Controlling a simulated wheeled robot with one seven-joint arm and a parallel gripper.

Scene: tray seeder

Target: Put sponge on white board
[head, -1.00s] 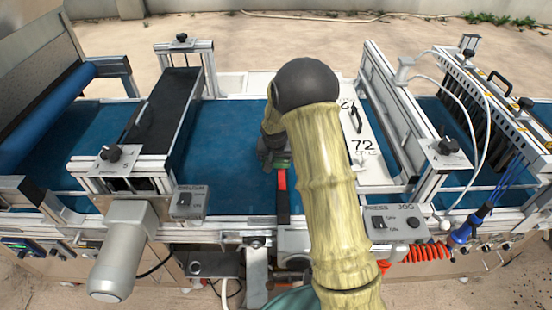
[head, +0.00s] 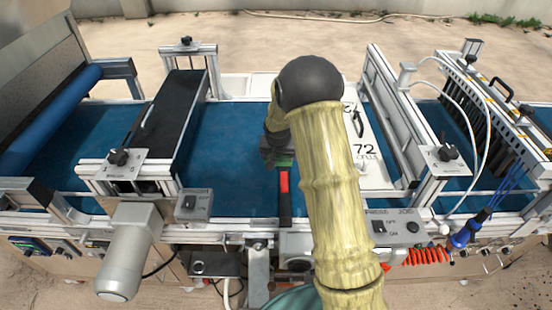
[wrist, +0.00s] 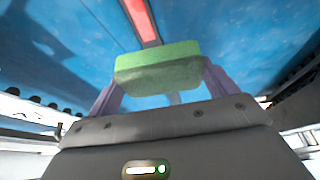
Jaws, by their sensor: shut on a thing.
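The green sponge (wrist: 158,70) is between the two fingers of my gripper (wrist: 160,78) in the wrist view, and the gripper is shut on it. In the head view the sponge (head: 284,161) is a small green patch under my gripper (head: 279,158), mostly hidden by it. They are over the blue belt. The white board (head: 373,172), marked with "72" in black, lies to the right of my gripper; my arm hides part of its left side.
A red and black tool (head: 284,197) lies on the blue belt (head: 230,150) just in front of my gripper. Metal frames stand across the belt on the left (head: 170,120) and just right of the board (head: 392,110). The belt left of my gripper is clear.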

